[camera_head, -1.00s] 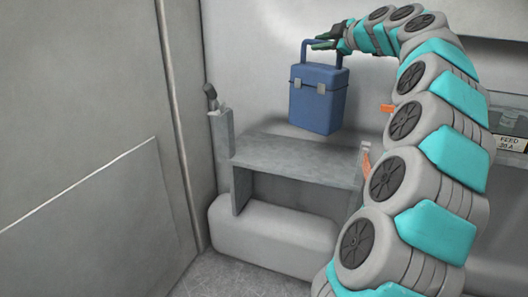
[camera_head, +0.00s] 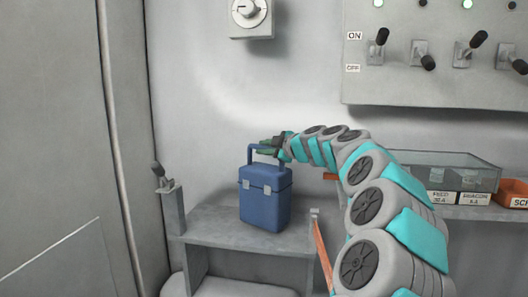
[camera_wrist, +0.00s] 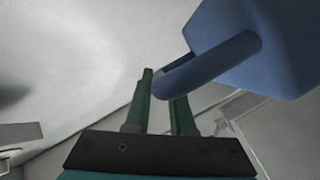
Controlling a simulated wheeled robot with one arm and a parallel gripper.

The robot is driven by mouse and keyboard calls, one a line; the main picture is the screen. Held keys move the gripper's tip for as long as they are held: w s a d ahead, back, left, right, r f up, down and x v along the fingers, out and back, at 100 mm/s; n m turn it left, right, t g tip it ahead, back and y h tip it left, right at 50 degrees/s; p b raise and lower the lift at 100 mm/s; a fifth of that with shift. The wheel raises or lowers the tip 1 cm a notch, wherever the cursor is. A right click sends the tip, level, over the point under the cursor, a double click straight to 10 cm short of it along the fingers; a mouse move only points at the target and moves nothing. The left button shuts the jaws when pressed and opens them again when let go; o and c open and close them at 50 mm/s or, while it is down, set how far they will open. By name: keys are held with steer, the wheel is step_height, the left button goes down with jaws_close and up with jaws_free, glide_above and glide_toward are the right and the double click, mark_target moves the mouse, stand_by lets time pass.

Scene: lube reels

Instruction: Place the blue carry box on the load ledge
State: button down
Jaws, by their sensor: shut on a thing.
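The blue carry box (camera_head: 265,200) has two grey latches and a loop handle on top. It is upright at the grey load ledge (camera_head: 205,228), over its middle. Its base looks to be on or just above the ledge top; I cannot tell if it touches. My gripper (camera_head: 265,148) is shut on the box's handle at the top. In the wrist view the two green fingers (camera_wrist: 162,103) are at the blue handle, and the blue carry box (camera_wrist: 265,45) fills the upper right. The box hides part of the ledge behind it.
A lever (camera_head: 160,178) on a post stands at the ledge's left end. An orange strap-like part (camera_head: 322,250) is at its right end. A shelf with labelled bins (camera_head: 450,172) is to the right. A switch panel (camera_head: 440,50) and a dial (camera_head: 248,12) are on the wall.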

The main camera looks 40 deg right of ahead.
steer(key=shift+f, duration=0.45)
steer(key=shift+f+b, duration=0.15)
steer(key=shift+b, duration=0.15)
steer(key=c, duration=0.8)
jaws_free()
steer(key=shift+o, duration=0.2)
steer(key=shift+r+p, duration=0.2)
steer(key=shift+p, duration=0.1)
